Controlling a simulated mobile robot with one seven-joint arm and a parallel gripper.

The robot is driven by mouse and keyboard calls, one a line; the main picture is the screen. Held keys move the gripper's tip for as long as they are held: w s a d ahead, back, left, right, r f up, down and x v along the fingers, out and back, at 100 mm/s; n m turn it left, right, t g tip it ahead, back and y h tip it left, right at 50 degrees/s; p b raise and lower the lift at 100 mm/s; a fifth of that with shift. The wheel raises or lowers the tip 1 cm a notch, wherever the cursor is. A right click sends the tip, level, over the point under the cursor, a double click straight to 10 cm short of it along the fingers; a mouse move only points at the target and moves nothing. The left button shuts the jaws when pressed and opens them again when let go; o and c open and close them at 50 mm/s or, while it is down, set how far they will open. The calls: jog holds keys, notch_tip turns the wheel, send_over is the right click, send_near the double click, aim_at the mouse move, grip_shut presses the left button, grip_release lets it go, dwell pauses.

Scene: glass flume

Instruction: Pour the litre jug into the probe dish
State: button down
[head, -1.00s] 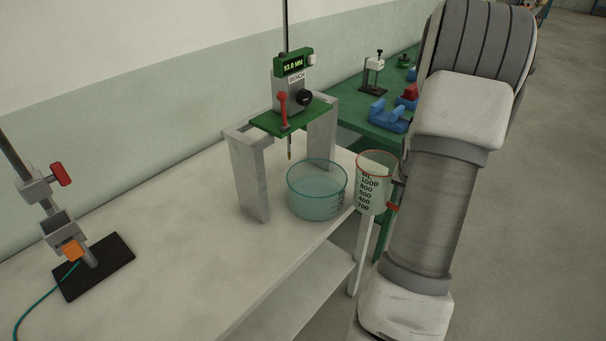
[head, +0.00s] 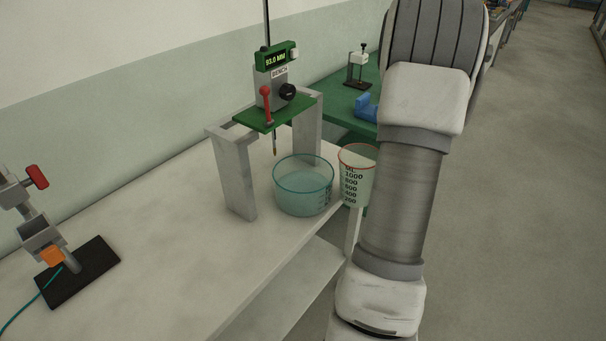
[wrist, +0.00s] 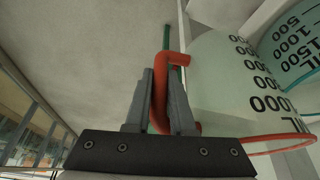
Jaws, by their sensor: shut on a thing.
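The litre jug (head: 356,180) is a pale clear beaker with a red rim and black graduations. It stands nearly upright just right of the probe dish, at the bench's edge; its contents are unclear. The probe dish (head: 303,190) is a wide teal-tinted glass bowl on the bench, with pale blue liquid low in it. My gripper (wrist: 165,85) is shut on the jug's red handle (wrist: 161,70) in the wrist view; my arm hides it in the head view. The jug's wall (wrist: 225,75) fills the right there, with the dish (wrist: 295,45) beyond.
The point gauge (head: 276,90), reading 93.0 MM, stands on a grey bridge (head: 235,180) over the bench, its tip behind the dish. A clamp stand (head: 75,270) is at left. A green table (head: 345,105) with blue blocks is behind. The bench front (head: 190,265) is clear.

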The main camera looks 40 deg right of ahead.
jog(key=b, duration=0.1)
jog(key=r+h+b, duration=0.1)
jog(key=shift+w+a+g+b, duration=0.2)
jog(key=shift+w+g+b, duration=0.1)
jog(key=shift+a+r+b, duration=0.1)
jog(key=shift+r+b, duration=0.2)
jog(key=shift+b, duration=0.05)
notch_tip(320, 180, up, 10)
jog(key=w+a+n+g+h+b, duration=0.1)
jog(key=w+a+g+h+b, duration=0.1)
jog(key=g+h, duration=0.1)
jog(key=shift+w+a+f+h+b, duration=0.15)
jog(key=shift+a+f+h+b, duration=0.1)
jog(key=shift+a+h+b, duration=0.2)
jog(key=shift+w+a+r+h, duration=0.15)
jog(key=shift+w+r+h, duration=0.05)
jog(key=shift+r+h, duration=0.1)
jog(key=shift+w+a+f+n+g+h+b, duration=0.2)
jog(key=shift+w+a+n+g+h+b, duration=0.2)
jog(key=shift+g+h+b, duration=0.2)
jog(key=shift+w+a+r+g+h, duration=0.2)
jog(key=shift+a+r+g+h, duration=0.1)
jog(key=shift+h, duration=0.35)
dwell(0.5)
